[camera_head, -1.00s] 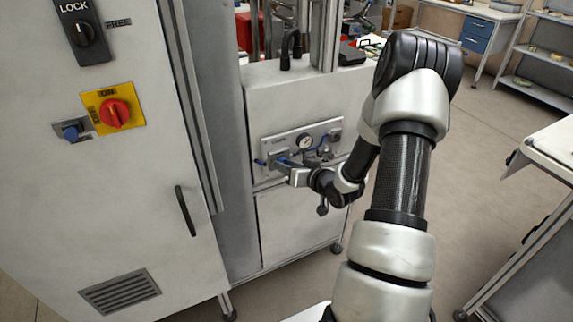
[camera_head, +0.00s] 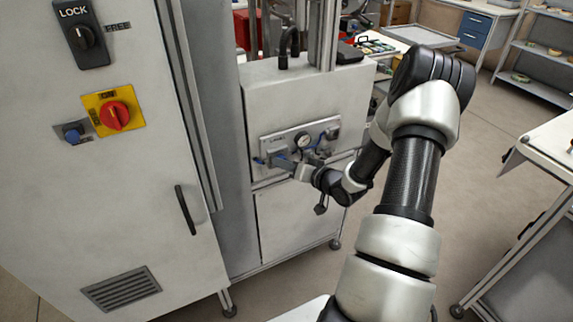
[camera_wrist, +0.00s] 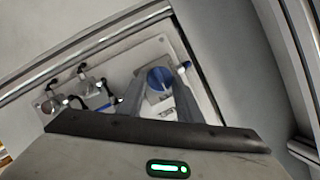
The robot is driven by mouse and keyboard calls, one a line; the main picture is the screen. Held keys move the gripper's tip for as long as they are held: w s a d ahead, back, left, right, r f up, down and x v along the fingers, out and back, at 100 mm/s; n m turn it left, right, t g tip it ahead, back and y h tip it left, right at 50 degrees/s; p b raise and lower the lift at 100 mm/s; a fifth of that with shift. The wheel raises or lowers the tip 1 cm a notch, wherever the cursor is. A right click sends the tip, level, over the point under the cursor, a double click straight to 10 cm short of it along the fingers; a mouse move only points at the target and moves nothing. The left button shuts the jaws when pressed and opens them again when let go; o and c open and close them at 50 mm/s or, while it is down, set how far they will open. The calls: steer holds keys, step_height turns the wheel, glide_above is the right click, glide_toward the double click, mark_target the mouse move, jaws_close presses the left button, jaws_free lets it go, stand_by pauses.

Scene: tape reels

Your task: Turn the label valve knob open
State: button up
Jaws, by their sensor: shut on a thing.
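The label valve knob is a blue round knob (camera_wrist: 158,79) on a light grey valve panel (camera_wrist: 75,72). In the wrist view my gripper (camera_wrist: 161,86) has one finger on each side of it and is shut on it. In the head view my gripper (camera_head: 284,162) reaches the lower left of the valve panel (camera_head: 322,130) and hides most of the knob. I cannot tell the knob's exact angle.
A round gauge (camera_head: 302,141) sits on the panel just above my gripper. A tall cabinet (camera_head: 110,210) with a red switch (camera_head: 114,114) stands at left. A white table (camera_head: 552,150) is at right. Open floor (camera_head: 480,165) lies between.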

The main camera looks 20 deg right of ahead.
steer(key=o, duration=1)
steer(key=shift+w, duration=0.1)
steer(key=shift+o, duration=0.2)
steer(key=p+v, duration=0.1)
steer(key=v, duration=1.6)
steer(key=shift+r+p, duration=0.2)
steer(key=shift+p, duration=0.1)
